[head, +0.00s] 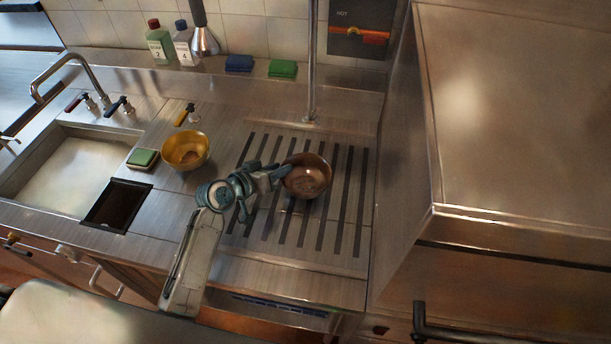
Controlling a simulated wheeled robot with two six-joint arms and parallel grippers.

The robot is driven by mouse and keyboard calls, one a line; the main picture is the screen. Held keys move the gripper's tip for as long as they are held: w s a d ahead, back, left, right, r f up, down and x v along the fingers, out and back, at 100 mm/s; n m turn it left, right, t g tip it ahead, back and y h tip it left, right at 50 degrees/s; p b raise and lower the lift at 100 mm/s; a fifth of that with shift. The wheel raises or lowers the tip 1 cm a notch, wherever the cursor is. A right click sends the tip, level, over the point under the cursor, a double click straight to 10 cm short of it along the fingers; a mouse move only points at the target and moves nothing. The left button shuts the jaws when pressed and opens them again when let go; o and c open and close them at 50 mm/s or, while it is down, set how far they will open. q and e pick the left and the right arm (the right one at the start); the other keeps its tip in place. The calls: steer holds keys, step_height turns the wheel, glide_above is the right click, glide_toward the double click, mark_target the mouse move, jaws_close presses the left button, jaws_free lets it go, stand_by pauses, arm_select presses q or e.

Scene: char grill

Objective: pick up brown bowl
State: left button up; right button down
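The view is too small to tell whether the fingers are closed on the rim or still apart. The gripper hides part of the bowl's left side. My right gripper is not in view.
A yellow bowl (185,149) stands left of my gripper. A green sponge (143,157) lies beside the sink (75,172). A vertical pipe (312,65) rises behind the brown bowl. A large steel hood (520,110) stands at right. Bottles (160,45) line the back.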

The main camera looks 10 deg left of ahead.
arm_select(q)
steer(key=shift+w+d+f+p, duration=0.1)
steer(key=shift+w+d+p, duration=0.3)
steer(key=shift+w, duration=0.55)
steer(key=shift+w+d+f, duration=0.3)
steer(key=shift+f, duration=0.05)
jaws_close()
